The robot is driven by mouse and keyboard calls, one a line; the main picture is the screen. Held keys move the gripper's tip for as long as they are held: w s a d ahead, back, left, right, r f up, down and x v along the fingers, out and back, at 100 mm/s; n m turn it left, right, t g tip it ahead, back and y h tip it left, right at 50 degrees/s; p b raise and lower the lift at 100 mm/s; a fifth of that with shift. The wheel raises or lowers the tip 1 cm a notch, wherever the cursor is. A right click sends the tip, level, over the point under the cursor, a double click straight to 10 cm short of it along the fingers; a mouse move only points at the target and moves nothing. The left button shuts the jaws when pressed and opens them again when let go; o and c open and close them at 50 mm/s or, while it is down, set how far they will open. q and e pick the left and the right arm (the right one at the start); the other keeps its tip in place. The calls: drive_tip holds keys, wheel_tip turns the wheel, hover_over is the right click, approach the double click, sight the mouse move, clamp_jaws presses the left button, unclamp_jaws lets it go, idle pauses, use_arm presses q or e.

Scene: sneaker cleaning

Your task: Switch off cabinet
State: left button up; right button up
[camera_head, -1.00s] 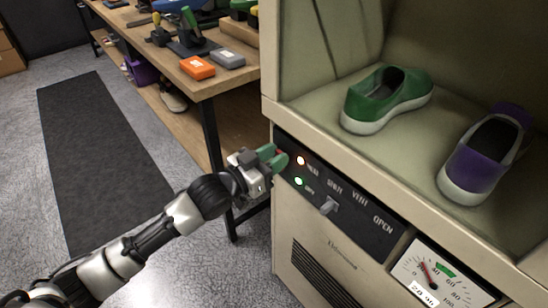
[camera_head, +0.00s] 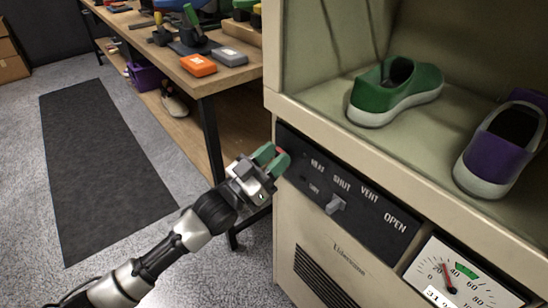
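The beige cabinet (camera_head: 318,236) stands at the right with a black control panel (camera_head: 384,210) on its front. The panel has a grey knob (camera_head: 336,204) under the labels SHUT, VENT and OPEN. Two small lamps at the panel's left look unlit. My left gripper (camera_head: 272,158) is at the panel's left edge, its green-padded fingers by a red part there; whether they touch it I cannot tell. The fingers look slightly apart. A green shoe (camera_head: 394,94) and a purple shoe (camera_head: 500,150) stand inside the cabinet. My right gripper is out of view.
A dial gauge (camera_head: 462,276) sits low right on the cabinet. A wooden workbench (camera_head: 232,76) with tools, an orange box (camera_head: 198,65) and a grey box (camera_head: 230,57) stands behind my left arm. A dark mat (camera_head: 100,170) lies on the open floor at left.

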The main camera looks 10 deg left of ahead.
use_arm(q)
drive_tip(key=o, duration=0.3)
drive_tip(key=shift+o, duration=0.2)
drive_tip(key=shift+s+a+f, duration=0.25)
drive_tip(key=shift+s, duration=0.05)
drive_tip(key=v, duration=1)
drive_tip(key=shift+p, duration=0.45)
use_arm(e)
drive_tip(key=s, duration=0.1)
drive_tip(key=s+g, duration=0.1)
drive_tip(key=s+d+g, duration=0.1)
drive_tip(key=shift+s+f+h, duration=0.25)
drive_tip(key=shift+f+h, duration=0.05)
